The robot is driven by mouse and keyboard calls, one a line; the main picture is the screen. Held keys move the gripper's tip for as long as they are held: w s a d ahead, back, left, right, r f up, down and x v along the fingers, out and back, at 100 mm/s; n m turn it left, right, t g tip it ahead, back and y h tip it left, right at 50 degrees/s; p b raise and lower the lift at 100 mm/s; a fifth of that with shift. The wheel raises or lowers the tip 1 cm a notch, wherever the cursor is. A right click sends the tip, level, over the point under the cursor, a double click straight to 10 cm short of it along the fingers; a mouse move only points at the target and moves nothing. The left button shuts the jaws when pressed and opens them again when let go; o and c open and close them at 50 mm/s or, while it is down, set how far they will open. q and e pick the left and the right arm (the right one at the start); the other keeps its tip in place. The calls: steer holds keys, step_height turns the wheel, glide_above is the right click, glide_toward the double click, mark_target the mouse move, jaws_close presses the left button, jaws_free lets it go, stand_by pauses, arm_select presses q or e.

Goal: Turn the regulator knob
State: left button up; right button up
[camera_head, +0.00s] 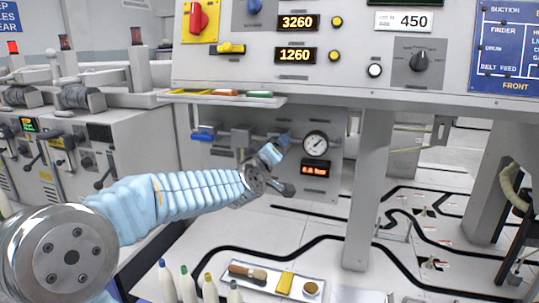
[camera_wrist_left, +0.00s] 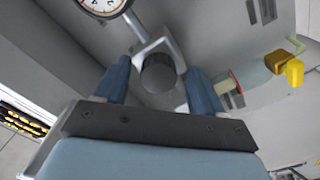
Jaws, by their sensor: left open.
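The regulator knob (camera_wrist_left: 158,74) is a dark round cylinder on a grey fitting in the left wrist view. It sits between the two blue fingers of my open left gripper (camera_head: 278,147), with visible space beside the fingers. I cannot tell whether either finger touches it. In the head view the gripper reaches the lower panel just left of the round gauge (camera_head: 316,144), and it hides the knob there. The gauge also shows at the top of the left wrist view (camera_wrist_left: 103,5). A red-lit display (camera_head: 316,169) is below it. My right gripper is not in view.
The main control panel (camera_head: 345,70) overhangs the lower panel. A blue-handled valve (camera_head: 203,136) is to the left on the piping. A yellow part (camera_wrist_left: 290,70) juts out right in the wrist view. A tray with brushes (camera_head: 262,280) and several bottles stand in front.

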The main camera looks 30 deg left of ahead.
arm_select(q)
steer(key=b+v, duration=0.1)
steer(key=v, duration=1.2)
steer(key=shift+s+d, duration=0.15)
steer(key=shift+s, duration=0.1)
steer(key=w+d+f+m+g+h, duration=0.2)
steer(key=d+f, duration=0.1)
steer(key=f, duration=0.8)
steer(key=w+d+f+m+g+h, duration=0.1)
steer(key=w+d+f+m+g, duration=0.2)
steer(key=f, duration=0.7)
steer(key=d+f+g+h, duration=0.2)
steer(key=d+f, duration=0.2)
steer(key=f, duration=0.7)
steer(key=s+d+f+m+g+h, duration=0.1)
steer(key=s+d+f+m+g, duration=0.2)
steer(key=f, duration=0.6)
steer(key=s+d+f+g+h, duration=0.1)
steer(key=s+d+f+g, duration=0.1)
steer(key=s+d+f, duration=0.55)
steer(key=s+d+f+m+g, duration=0.1)
steer(key=s+f+g, duration=0.1)
steer(key=s+f, duration=0.3)
steer(key=s+d+f+m+g+h, duration=0.1)
steer(key=s+d+f+g, duration=0.1)
steer(key=s+f, duration=0.4)
steer(key=shift+g, duration=0.5)
